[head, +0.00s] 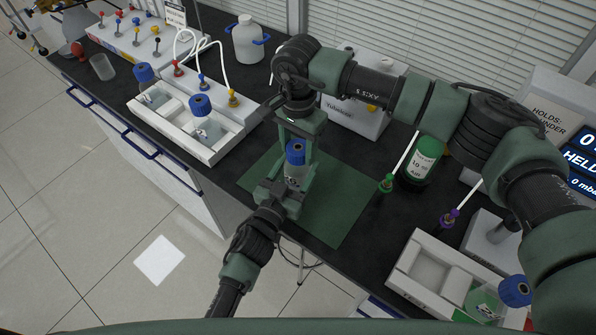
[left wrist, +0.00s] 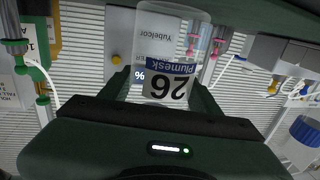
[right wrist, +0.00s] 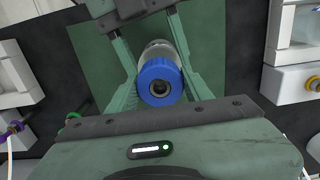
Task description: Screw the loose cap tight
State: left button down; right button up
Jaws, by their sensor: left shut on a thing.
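A clear bottle (head: 294,172) with a blue cap (head: 295,152) stands over the green mat. My left gripper (head: 284,188) is shut on the bottle's body from the front. In the left wrist view the labelled bottle (left wrist: 168,50) sits between its fingers. My right gripper (head: 294,160) comes from above, with its fingers on either side of the cap. In the right wrist view the blue cap (right wrist: 160,82) lies between the fingers with small gaps, so the gripper looks open. Whether the cap sits level on its thread cannot be told.
A white tray (head: 213,153) with blue-capped bottles stands at the left, another tray (head: 408,270) at the lower right.

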jog(key=c, duration=0.7)
jog(key=m, duration=2)
jog(key=shift+m, duration=0.3)
jog(key=m, duration=0.6)
jog(key=o, duration=1.6)
